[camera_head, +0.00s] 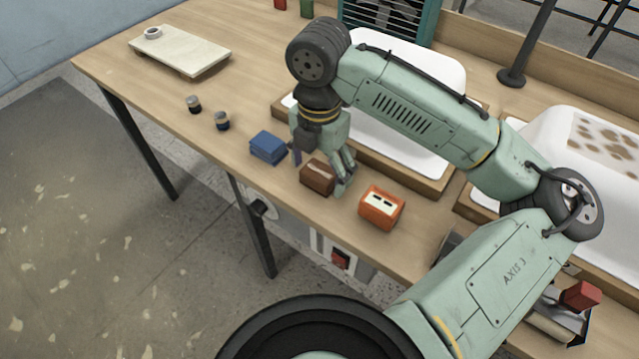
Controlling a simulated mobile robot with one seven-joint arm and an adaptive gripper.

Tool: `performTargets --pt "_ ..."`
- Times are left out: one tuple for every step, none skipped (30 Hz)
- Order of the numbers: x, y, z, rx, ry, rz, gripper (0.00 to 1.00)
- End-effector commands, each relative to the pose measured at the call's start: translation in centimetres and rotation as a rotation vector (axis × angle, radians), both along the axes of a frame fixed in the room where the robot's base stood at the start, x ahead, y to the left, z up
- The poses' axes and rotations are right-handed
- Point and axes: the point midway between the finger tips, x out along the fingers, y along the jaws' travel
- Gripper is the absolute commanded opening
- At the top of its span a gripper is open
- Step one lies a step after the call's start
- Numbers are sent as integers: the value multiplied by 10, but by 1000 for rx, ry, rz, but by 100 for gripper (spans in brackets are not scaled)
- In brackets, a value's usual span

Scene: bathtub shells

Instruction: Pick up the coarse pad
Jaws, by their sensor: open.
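My gripper (320,172) points down over the wooden table, its fingers open. A brown block with a lighter band (317,178) lies below and partly between the fingers; I cannot tell whether they touch it. A blue block-like stack (267,148) lies just left of the gripper. An orange block with two pale patches on top (381,207) sits to the right. No label shows which of these is the coarse pad; the brown block is the one at my fingers.
A pale board (180,50) with a white ring lies at the back left. White tub shells (405,130) on wooden bases stand behind and right of my gripper. The table's front edge is close to the blocks.

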Motion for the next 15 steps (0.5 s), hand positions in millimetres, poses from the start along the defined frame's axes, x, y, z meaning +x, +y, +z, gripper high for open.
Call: performTargets --pt "0 -1 -11 -1 0 -1 78" --pt "0 -1 -12 -1 -1 -1 78" --pt "0 0 -13 0 -1 -1 78" --pt "0 0 -13 0 -1 -1 78" --pt "0 0 -12 0 -1 -1 78" --pt "0 0 -11 0 -1 -1 78" --pt "0 0 -11 0 -1 -1 78" --pt "0 0 -11 1 -1 -1 78" --pt "0 0 -11 1 -1 -1 78" --pt "0 0 -11 1 -1 -1 78" --pt "0 0 -11 1 -1 -1 76" --pt "0 0 -11 1 -1 -1 73" --pt "0 0 -11 1 -1 -1 71" --pt "0 0 -11 1 -1 -1 69" --pt "0 0 -11 1 -1 -1 66"
